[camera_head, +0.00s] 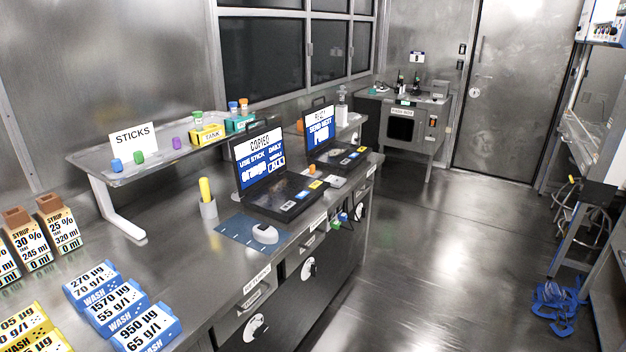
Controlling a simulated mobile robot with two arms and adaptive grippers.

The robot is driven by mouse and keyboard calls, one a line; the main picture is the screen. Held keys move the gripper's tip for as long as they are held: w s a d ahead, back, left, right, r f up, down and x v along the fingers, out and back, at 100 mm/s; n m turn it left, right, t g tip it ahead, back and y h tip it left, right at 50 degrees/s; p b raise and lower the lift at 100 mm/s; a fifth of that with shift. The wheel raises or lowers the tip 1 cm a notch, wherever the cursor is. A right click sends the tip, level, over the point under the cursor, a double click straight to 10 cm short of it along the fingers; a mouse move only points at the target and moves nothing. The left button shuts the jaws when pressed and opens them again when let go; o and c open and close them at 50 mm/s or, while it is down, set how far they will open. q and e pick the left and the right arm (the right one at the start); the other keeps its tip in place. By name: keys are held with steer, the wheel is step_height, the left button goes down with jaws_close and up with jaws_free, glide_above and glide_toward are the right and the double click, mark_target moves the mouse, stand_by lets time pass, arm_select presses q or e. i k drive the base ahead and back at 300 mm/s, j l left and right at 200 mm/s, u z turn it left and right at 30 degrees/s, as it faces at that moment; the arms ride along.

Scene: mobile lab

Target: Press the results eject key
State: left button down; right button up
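Two open black laptops stand on the steel bench. The nearer laptop (262,160) has a blue screen with a white band reading "COPIED" and the words "USE STICK" and "DAILY" below. Small coloured patches, one of them yellow (315,184), lie along its front edge. The farther laptop (320,127) also has a blue and white screen; its text is only partly legible. It has small coloured patches near its front edge too. I cannot tell which patch or key is the results eject key. Neither of my grippers is in view.
A raised shelf (98,160) holds a "STICKS" sign (133,139), coloured sticks and a yellow "TANK" box (207,134). A blue mat (232,228) with a white mouse-like device (265,233) lies before the nearer laptop. Labelled blocks fill the bench's near left. The floor (440,240) alongside is clear.

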mark_target(314, 185)
steer(key=i+l+u, duration=0.1)
steer(key=i+l, duration=0.2)
steer(key=i+l+u, duration=0.1)
steer(key=i+l, duration=0.2)
steer(key=i+l+u, duration=0.1)
steer(key=i+l, duration=0.2)
steer(key=i+l+u, duration=0.1)
steer(key=i+l, duration=0.2)
steer(key=i+l+u, duration=0.1)
steer(key=i+l, duration=0.15)
steer(key=l, duration=0.15)
steer(key=i+l+u, duration=0.1)
steer(key=i+l, duration=0.15)
steer(key=l, duration=0.15)
steer(key=i+l+u, duration=0.1)
steer(key=i+l, duration=0.15)
steer(key=l, duration=0.15)
steer(key=i+l+u, duration=0.1)
steer(key=l, duration=0.35)
steer(key=i, duration=0.1)
